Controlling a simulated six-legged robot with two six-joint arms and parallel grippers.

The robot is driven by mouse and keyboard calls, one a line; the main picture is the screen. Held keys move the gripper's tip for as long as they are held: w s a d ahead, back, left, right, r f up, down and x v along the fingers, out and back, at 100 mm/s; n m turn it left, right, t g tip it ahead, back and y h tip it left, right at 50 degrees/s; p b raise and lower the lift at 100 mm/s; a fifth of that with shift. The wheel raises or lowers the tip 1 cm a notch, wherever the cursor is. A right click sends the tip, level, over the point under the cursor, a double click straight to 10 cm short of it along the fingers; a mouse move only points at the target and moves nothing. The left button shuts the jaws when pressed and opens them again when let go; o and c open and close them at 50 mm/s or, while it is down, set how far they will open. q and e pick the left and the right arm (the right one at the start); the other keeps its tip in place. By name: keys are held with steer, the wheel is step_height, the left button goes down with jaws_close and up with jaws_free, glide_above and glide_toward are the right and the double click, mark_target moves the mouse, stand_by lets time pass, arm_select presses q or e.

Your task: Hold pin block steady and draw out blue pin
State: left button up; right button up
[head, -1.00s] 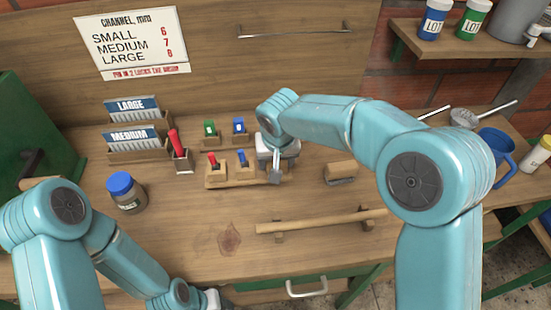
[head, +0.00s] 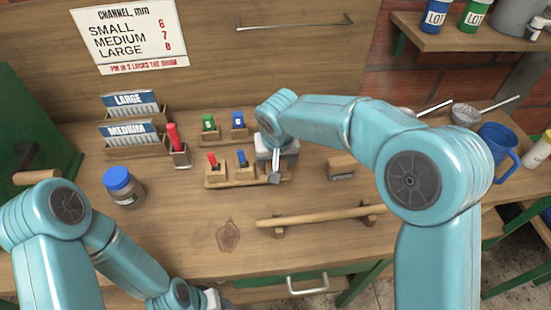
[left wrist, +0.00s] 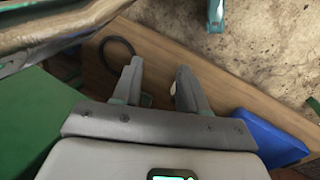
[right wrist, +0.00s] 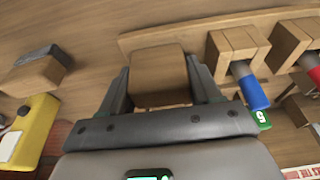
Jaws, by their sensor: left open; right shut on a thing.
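The wooden pin block (head: 215,182) lies on the bench with a red pin (head: 212,160) and a blue pin (head: 241,157) standing in it. My right gripper (head: 276,172) is at its right end. In the right wrist view my right gripper (right wrist: 160,75) is shut on a raised wooden end piece (right wrist: 158,70) of the block. The blue pin (right wrist: 250,88) stands in its holder just beside the jaws, with the red pin (right wrist: 314,70) farther right. My left gripper (left wrist: 160,85) is open and empty, low at the front left, away from the block.
Behind the block stand green (head: 208,122) and blue (head: 238,120) tagged pieces. A larger red-handled piece (head: 173,135) and a blue-lidded jar (head: 122,187) are to the left. A wooden bar on supports (head: 320,215) lies in front. The bench between jar and bar is clear.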

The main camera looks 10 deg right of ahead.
arm_select(q)
steer(key=shift+f, duration=0.2)
arm_select(e)
steer(key=shift+s+f, duration=0.1)
steer(key=shift+f, duration=0.15)
steer(key=shift+f+b, duration=0.25)
steer(key=shift+b, duration=0.15)
arm_select(q)
steer(key=shift+f, duration=0.45)
arm_select(e)
steer(key=shift+f, duration=0.2)
arm_select(q)
steer(key=shift+f+b, duration=0.3)
steer(key=shift+b, duration=0.15)
arm_select(e)
steer(key=shift+f, duration=0.35)
arm_select(q)
steer(key=shift+f+b, duration=0.35)
steer(key=shift+b, duration=0.05)
arm_select(e)
steer(key=shift+f, duration=0.4)
arm_select(q)
steer(key=shift+c, duration=0.3)
